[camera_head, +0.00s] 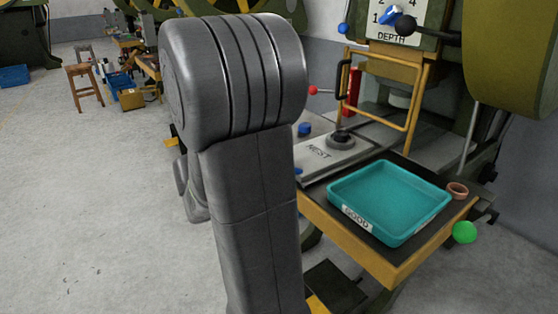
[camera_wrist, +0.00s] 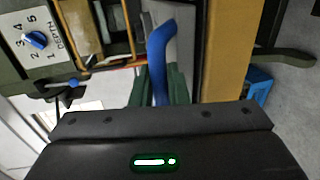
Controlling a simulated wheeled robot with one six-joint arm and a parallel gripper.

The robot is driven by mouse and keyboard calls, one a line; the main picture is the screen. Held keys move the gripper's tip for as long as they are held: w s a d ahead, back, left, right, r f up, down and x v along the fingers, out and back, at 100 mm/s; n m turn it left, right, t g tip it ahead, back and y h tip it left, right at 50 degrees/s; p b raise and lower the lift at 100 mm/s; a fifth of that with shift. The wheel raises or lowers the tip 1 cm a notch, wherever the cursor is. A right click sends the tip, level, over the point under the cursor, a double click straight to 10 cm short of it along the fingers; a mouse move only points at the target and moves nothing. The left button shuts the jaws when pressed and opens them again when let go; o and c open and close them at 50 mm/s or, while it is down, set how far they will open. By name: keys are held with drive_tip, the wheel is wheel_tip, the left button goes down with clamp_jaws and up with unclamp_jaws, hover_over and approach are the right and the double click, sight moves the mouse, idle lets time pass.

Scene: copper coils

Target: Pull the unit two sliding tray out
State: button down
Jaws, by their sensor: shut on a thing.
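The sliding tray is a grey plate marked NEST (camera_head: 318,152), with a dark round piece (camera_head: 341,141) on it. Its near left part is behind my arm in the head view. Its blue handle (camera_wrist: 160,50) shows in the wrist view, running down between dark green parts. The gripper is hidden behind my arm in the head view.
A teal GOOD tray (camera_head: 390,200) sits on the yellow-edged bench (camera_head: 405,268), right of the plate. A yellow guard frame (camera_head: 418,95) stands behind it. A DEPTH dial (camera_wrist: 37,40) is on the machine. A green ball (camera_head: 465,232) sticks out at right. Open floor lies left.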

drive_tip(key=c, duration=1.5)
unclamp_jaws()
drive_tip(key=shift+o, duration=0.2)
drive_tip(key=shift+a, duration=0.1)
drive_tip(key=p+v, duration=0.3)
drive_tip(key=v, duration=1)
drive_tip(key=shift+s+a, duration=0.2)
drive_tip(key=shift+a, duration=0.1)
drive_tip(key=shift+d, duration=0.15)
drive_tip(key=b+x, duration=0.3)
drive_tip(key=x, duration=1)
drive_tip(key=shift+w+d, duration=0.25)
